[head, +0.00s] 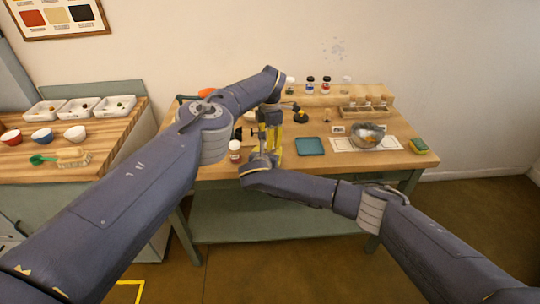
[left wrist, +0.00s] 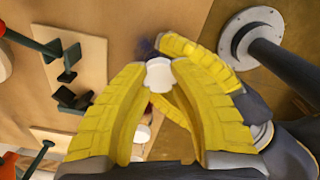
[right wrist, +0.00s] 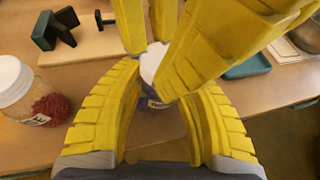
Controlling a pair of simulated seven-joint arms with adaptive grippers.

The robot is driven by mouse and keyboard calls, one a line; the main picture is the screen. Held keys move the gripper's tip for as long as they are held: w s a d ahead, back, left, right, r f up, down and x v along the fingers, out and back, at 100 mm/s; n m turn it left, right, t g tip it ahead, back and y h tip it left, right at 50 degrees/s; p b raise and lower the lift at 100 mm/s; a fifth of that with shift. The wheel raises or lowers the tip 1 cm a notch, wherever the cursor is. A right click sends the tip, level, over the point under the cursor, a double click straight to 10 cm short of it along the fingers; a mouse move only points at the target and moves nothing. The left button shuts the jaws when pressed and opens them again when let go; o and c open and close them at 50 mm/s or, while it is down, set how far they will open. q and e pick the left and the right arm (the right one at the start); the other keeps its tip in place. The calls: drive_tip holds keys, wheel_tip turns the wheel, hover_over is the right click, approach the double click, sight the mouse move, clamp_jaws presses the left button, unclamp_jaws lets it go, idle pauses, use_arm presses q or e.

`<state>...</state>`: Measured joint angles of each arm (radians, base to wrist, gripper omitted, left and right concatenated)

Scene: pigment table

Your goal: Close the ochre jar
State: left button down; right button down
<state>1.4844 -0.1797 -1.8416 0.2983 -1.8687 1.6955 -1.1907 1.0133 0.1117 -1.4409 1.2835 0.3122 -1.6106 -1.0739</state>
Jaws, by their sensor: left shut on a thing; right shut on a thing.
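A white lid (right wrist: 153,60) shows between the yellow fingers of my left gripper (left wrist: 160,72), which reach down from above. The lid also shows in the left wrist view (left wrist: 159,77). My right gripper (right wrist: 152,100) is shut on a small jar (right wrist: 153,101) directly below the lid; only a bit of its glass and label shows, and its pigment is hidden. The two grippers meet above the front of the table, left gripper (head: 273,135) over right gripper (head: 264,156). I cannot tell whether the lid is seated or only close above the rim.
A white-lidded jar of red pigment (right wrist: 35,100) stands close on the left. A teal tray (head: 311,146), a metal bowl (head: 367,135) and a sponge (head: 418,145) are to the right. Several small jars (head: 311,82) stand at the back.

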use_arm(q)
drive_tip(key=m, duration=0.5)
use_arm(e)
drive_tip(key=shift+f, duration=0.1)
use_arm(q)
drive_tip(key=c, duration=1.2)
unclamp_jaws()
drive_tip(key=shift+o, duration=0.2)
